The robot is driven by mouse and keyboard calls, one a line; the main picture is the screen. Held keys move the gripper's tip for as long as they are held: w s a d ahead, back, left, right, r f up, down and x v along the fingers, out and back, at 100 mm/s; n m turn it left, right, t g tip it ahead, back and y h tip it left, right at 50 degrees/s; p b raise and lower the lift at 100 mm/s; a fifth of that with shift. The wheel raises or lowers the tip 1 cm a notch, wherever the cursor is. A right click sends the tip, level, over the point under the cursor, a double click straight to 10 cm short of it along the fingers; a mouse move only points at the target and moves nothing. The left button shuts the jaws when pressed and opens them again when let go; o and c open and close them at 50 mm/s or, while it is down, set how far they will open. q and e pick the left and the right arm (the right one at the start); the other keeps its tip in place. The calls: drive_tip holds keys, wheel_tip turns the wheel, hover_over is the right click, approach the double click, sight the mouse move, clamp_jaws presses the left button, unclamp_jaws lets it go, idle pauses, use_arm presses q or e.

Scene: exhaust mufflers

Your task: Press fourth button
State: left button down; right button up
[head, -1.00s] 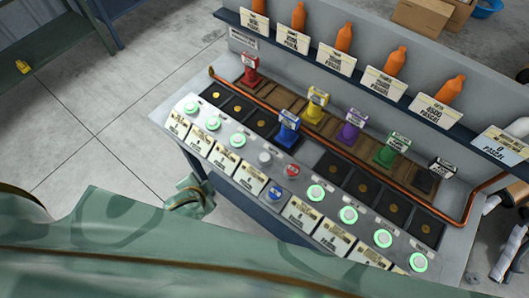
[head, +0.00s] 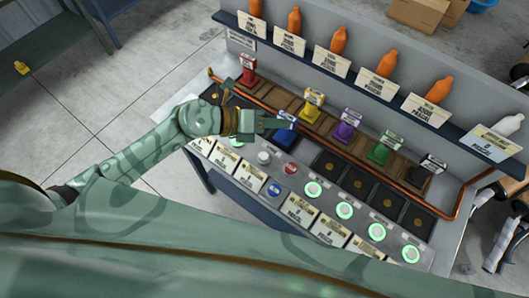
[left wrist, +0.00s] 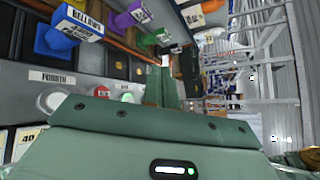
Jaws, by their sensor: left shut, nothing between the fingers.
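A sloped control panel holds a row of round buttons. Several glow green, such as the one at the right (head: 314,189). The pale grey button (head: 264,157), fourth from the left, is unlit; it also shows in the left wrist view (left wrist: 53,100). My left gripper (head: 291,124) is shut and empty, above the panel near the blue stand (head: 285,140), up and right of the grey button. My left arm covers the leftmost buttons. In the left wrist view the shut fingers (left wrist: 164,78) point up the picture. My right gripper is out of view.
Yellow (head: 312,106), purple (head: 346,133) and green (head: 384,148) stands rise behind. A copper pipe (head: 325,141) runs along the panel. Orange bottles line the shelf above.

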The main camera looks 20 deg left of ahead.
use_arm(q)
drive_tip(key=s+a+f+m+g+y, duration=0.1)
drive_tip(key=a+f+m+g+y, duration=0.2)
drive_tip(key=a+f+y, duration=0.1)
drive_tip(key=shift+a, duration=0.15)
drive_tip(key=shift+f, duration=0.2)
drive_tip(key=b, duration=0.7)
hover_over(260, 156)
wheel_tip(260, 156, down, 7)
drive_tip(key=shift+r, duration=0.15)
drive_tip(key=shift+f, duration=0.9)
drive_tip(key=shift+f, duration=0.1)
idle(0.7)
drive_tip(key=shift+f, duration=0.35)
